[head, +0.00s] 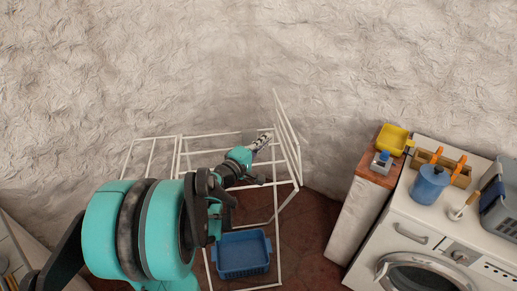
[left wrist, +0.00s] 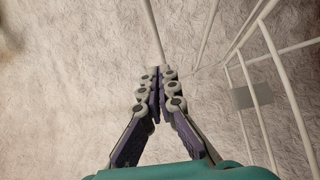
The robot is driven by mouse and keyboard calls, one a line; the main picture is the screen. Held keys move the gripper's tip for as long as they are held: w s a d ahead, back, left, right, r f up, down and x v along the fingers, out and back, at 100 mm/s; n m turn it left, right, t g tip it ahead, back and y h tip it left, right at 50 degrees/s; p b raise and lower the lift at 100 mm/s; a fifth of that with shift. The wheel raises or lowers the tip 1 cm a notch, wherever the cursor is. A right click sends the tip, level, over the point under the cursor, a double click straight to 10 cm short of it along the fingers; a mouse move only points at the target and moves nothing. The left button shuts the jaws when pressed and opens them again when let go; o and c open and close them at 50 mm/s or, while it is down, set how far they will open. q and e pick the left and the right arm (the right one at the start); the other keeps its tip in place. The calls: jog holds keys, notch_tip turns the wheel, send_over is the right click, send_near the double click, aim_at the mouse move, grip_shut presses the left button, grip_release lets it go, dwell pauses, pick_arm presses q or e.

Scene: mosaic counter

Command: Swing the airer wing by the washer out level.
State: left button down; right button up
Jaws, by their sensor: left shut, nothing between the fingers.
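The white wire airer (head: 181,158) stands by the wall, left of the washer (head: 420,225). Its wing on the washer side (head: 287,125) is raised steeply, close to upright. The wing on the other side (head: 150,155) lies about level. My left gripper (head: 265,139) is just left of the raised wing, with its fingers shut and empty. In the left wrist view, the shut fingers (left wrist: 160,75) are in front of white rods, and a wing frame with a grey plate (left wrist: 252,96) is to the right. Contact with the rods cannot be told. My right gripper is not in view.
A blue basket (head: 241,254) sits low within the airer. A narrow cabinet (head: 350,215) stands between airer and washer, with a yellow tub (head: 392,139) at its back. A blue pot (head: 430,184) and a grey crate (head: 498,205) are on the washer. Some floor is clear beside the airer.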

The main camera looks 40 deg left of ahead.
pick_arm(q)
jog(key=w+d+b, duration=0.1)
jog(key=w+d, duration=0.1)
jog(key=w, duration=0.4)
jog(key=shift+d, duration=0.4)
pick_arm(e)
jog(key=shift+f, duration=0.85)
pick_arm(q)
jog(key=shift+w+d, duration=0.1)
jog(key=shift+w, duration=0.1)
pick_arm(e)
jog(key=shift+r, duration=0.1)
